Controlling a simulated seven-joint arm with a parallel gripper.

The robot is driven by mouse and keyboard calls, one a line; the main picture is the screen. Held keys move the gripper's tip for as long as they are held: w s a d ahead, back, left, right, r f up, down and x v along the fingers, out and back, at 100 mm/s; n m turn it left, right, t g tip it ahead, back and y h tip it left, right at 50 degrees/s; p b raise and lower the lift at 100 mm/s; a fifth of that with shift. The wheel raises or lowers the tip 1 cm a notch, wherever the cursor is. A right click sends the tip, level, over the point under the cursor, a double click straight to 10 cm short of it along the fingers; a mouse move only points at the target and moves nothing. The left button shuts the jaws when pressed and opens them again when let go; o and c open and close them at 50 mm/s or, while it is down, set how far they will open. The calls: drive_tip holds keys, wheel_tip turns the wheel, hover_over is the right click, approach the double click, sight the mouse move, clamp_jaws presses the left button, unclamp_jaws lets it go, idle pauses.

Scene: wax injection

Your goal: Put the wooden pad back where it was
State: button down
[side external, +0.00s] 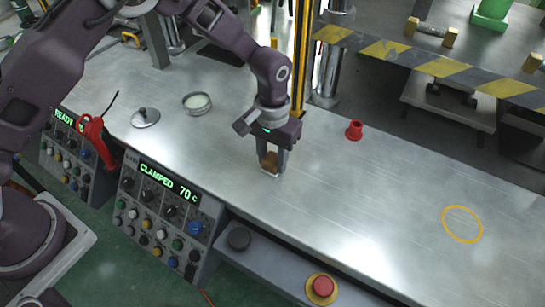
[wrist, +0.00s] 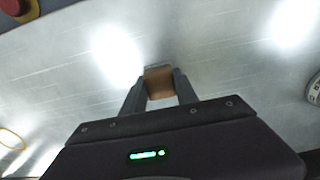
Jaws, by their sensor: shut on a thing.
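The wooden pad (side external: 268,160) is a small brown block between the fingers of my gripper (side external: 271,165), low over the metal table in the side view. It also shows in the wrist view (wrist: 159,82), with the two grey fingers of my gripper (wrist: 160,90) on either side of it. My gripper points down and is shut on the pad. I cannot tell whether the pad touches the table. A pale edge shows at the pad's lower end. A yellow ring (side external: 462,224) is marked on the table at the right, with nothing in it.
On the metal table (side external: 370,230), a red cup-like piece (side external: 355,130) stands right of my gripper. A round tin (side external: 197,103) and a metal lid (side external: 145,117) are to the left. A red stop button (side external: 322,287) is at the front. A striped barrier (side external: 430,65) crosses behind.

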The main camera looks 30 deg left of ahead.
sight(272, 158)
drive_tip(key=c, duration=0.9)
unclamp_jaws()
drive_tip(key=shift+f, duration=0.1)
drive_tip(key=shift+c, duration=0.2)
wheel_tip(272, 158, up, 12)
drive_tip(key=shift+r, duration=0.2)
